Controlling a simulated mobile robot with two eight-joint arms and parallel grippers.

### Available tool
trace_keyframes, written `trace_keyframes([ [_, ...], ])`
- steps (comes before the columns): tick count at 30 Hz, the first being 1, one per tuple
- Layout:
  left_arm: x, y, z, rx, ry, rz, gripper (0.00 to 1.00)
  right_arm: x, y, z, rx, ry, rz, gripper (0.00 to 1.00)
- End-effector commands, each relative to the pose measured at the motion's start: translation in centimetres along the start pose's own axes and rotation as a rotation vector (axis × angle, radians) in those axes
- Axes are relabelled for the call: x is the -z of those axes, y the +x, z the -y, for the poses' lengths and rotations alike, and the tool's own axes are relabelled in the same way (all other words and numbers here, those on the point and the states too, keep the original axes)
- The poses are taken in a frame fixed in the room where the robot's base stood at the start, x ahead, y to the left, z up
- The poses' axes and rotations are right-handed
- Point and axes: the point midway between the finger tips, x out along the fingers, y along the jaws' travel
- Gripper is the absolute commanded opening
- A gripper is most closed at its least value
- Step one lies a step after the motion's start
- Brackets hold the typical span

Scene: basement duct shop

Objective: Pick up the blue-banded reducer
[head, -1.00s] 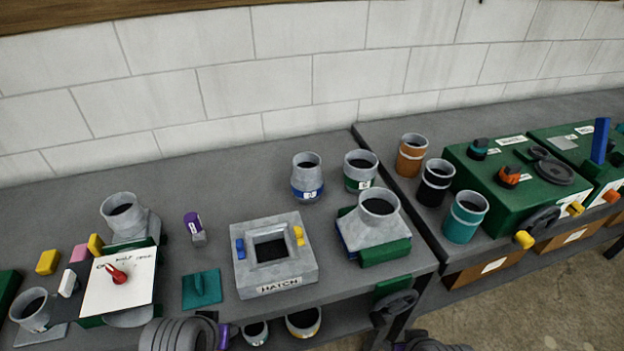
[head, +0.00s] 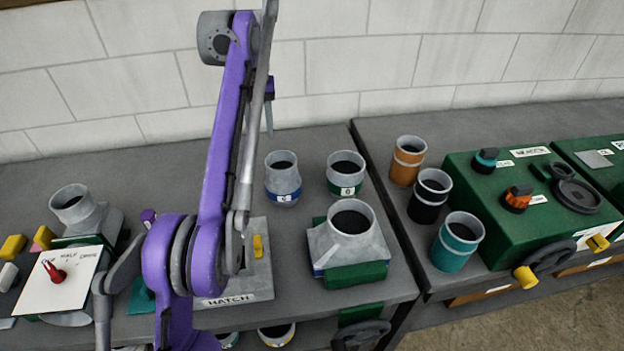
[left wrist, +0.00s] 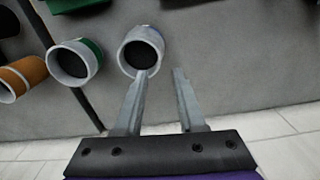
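The blue-banded reducer (head: 283,178) stands upright on the grey bench, a pale grey flared body with a blue band low down. In the left wrist view the reducer (left wrist: 140,50) shows its dark open top, seen from the wall side; its blue band is not clear there. My left gripper (head: 268,130) points down above and behind the reducer, near the wall. In the left wrist view its two fingers (left wrist: 161,72) are apart with nothing between them. The left-hand fingertip overlaps the reducer's rim; I cannot tell whether it touches. My right gripper is out of view.
A green-banded reducer (head: 346,173) stands close to the right. Orange (head: 407,160), black (head: 430,195) and teal (head: 458,241) banded pieces stand farther right. A grey square-based fitting (head: 349,250) is in front. The tiled wall (head: 330,60) rises behind.

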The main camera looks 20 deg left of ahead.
Motion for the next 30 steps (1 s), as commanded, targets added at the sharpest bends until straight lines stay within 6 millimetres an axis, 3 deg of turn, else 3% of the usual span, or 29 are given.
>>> trace_keyframes([
  [5,0.3,1.1,0.7,0.003,-0.017,0.016,0.39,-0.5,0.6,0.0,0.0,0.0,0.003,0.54],
  [12,0.2,4.9,0.6,0.003,-0.017,0.017,0.39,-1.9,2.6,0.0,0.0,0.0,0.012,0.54],
  [19,0.3,6.6,0.6,0.003,-0.016,0.016,0.39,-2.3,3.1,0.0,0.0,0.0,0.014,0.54],
  [24,0.5,9.2,0.5,0.003,-0.015,0.016,0.39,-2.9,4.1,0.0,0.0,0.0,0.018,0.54],
  [30,0.5,11.1,0.5,0.003,-0.015,0.015,0.39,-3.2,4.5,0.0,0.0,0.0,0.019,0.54],
])
